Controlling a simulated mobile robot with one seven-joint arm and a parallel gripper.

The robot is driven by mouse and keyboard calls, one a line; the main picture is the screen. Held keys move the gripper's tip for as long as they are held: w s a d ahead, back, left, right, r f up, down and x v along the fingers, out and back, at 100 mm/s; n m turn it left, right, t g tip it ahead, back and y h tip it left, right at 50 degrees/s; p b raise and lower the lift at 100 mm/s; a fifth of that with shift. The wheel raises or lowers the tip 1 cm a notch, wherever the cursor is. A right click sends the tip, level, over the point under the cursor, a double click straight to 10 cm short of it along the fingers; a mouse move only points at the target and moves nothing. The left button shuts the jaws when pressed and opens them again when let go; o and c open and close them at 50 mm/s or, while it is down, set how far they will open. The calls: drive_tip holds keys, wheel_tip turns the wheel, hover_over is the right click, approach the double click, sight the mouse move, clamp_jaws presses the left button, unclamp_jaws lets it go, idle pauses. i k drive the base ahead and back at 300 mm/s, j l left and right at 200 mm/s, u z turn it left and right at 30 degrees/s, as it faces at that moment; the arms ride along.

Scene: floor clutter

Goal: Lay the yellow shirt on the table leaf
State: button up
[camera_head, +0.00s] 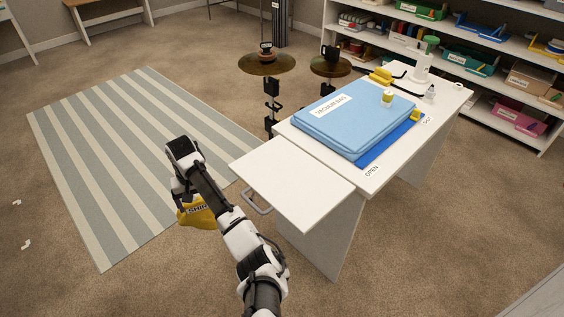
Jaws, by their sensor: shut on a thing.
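The yellow shirt (197,215) is a bunched yellow piece with dark lettering on it. It hangs below the end of my arm, above the floor and left of the table leaf. My gripper (182,197) is shut on it; the arm hides part of the shirt and most of the fingers. The table leaf (292,182) is a bare white panel at the left end of the white table, a little lower than the tabletop. A grey handle (257,202) sticks out under its left edge.
A blue vacuum bag (350,118) and small items lie on the table. Two brass-coloured discs on stands (267,64) stand behind it. Shelves with bins (470,65) line the back right. A striped rug (110,165) lies at left. Small white bits (27,244) lie on the floor.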

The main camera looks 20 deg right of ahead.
sight(289, 175)
drive_tip(key=i+l+u, duration=0.15)
drive_tip(key=l, duration=0.4)
drive_tip(key=i+l+u, duration=0.15)
drive_tip(key=l, duration=0.35)
drive_tip(key=l+u, duration=0.15)
drive_tip(key=l, duration=0.4)
